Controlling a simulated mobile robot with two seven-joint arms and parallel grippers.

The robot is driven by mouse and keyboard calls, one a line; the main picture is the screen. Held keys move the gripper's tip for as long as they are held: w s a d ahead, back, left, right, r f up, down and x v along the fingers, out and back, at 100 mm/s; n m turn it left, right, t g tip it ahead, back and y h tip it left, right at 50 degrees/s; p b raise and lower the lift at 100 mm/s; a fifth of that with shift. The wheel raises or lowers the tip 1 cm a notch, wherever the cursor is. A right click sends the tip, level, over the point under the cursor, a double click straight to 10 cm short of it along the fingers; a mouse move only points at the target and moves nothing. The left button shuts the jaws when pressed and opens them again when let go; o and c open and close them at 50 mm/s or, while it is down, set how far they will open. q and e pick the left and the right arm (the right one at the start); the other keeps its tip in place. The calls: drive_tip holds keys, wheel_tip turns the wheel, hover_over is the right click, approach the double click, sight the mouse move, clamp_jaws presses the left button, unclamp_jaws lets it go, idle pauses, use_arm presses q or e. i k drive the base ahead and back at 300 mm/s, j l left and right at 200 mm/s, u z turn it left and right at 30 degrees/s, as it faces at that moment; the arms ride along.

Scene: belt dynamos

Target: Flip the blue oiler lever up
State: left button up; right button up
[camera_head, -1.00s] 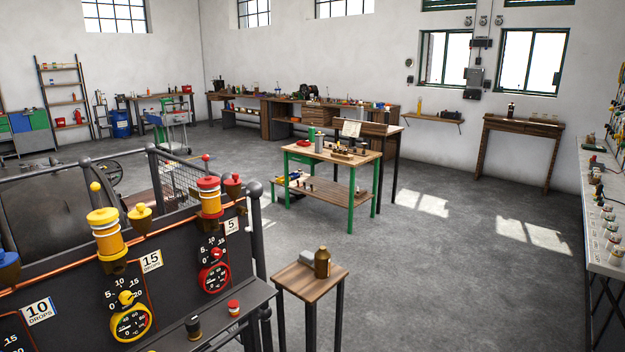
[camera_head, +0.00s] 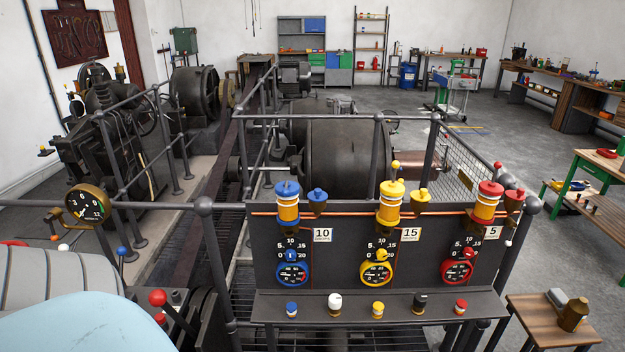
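The blue oiler (camera_head: 288,206) stands at the left end of the dark panel, with a blue cap and a yellow and white banded body. No raised ball-ended lever shows above its cap, and I cannot make out its lever. The yellow oiler (camera_head: 390,205) is mid-panel, with a small yellow ball (camera_head: 395,164) standing above its cap. The red oiler (camera_head: 487,203) is at the right, with a small red ball (camera_head: 498,165) above it. Below the blue oiler is a blue-rimmed gauge (camera_head: 291,273) and a "10 drops" label (camera_head: 323,235). Neither gripper is in view.
A ledge (camera_head: 400,303) under the panel carries several small bottles or knobs. Rails (camera_head: 204,207) run left of the panel. A red-ball lever (camera_head: 158,298) and a blue-ball lever (camera_head: 122,251) stand at lower left. A small wooden table (camera_head: 540,318) is at right.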

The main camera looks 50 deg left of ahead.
sight(285, 191)
drive_tip(key=k+l+u, duration=0.1)
drive_tip(key=u, duration=1.55)
drive_tip(key=i+l, duration=0.7)
drive_tip(key=l, duration=0.15)
drive_tip(key=i+u, duration=0.05)
